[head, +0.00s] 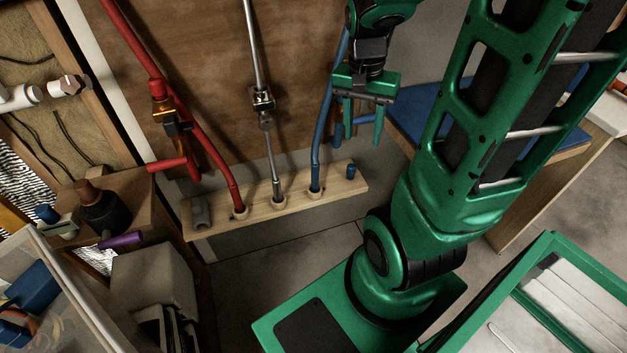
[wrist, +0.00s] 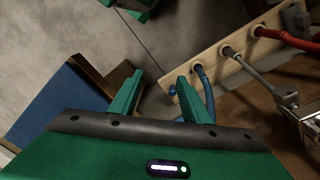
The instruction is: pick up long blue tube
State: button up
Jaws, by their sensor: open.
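The long blue tube (head: 323,125) stands up from a hole in a wooden rail in the head view and runs up along the brown panel, with a branch to the right behind my gripper. My gripper (head: 364,138) is just right of the tube, pointing down, open, with nothing between its fingers. In the wrist view the tube (wrist: 205,85) rises from the rail and passes beyond the right finger of my gripper (wrist: 160,79), outside the gap. Its upper part is hidden there by the gripper, and partly by my arm in the head view.
The wooden rail (head: 290,204) also holds a grey pipe (head: 270,150), a red pipe (head: 212,150) and a short blue stub (head: 351,171). A blue-topped wooden table (head: 415,125) stands to the right. Cluttered boxes stand at lower left.

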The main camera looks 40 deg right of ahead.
jog(key=w+d+f+m, duration=0.1)
jog(key=w+f+m, duration=0.5)
jog(key=w+f, duration=0.5)
jog(key=m+y, duration=0.1)
jog(key=m, duration=0.5)
send_near(316, 182)
jog(key=shift+w+d+f, duration=0.1)
jog(key=shift+w+d, duration=0.1)
jog(key=shift+w, duration=0.4)
jog(key=shift+a+f, duration=0.1)
jog(key=shift+f, duration=0.25)
notch_tip(316, 182, down, 5)
jog(key=shift+f, duration=0.2)
jog(key=shift+s+d+f, duration=0.1)
jog(key=shift+d+f, duration=0.05)
jog(key=shift+f, duration=1.15)
jog(key=shift+d+f, duration=0.1)
jog(key=shift+f, duration=1.25)
jog(key=shift+c, duration=0.6)
grip_shut()
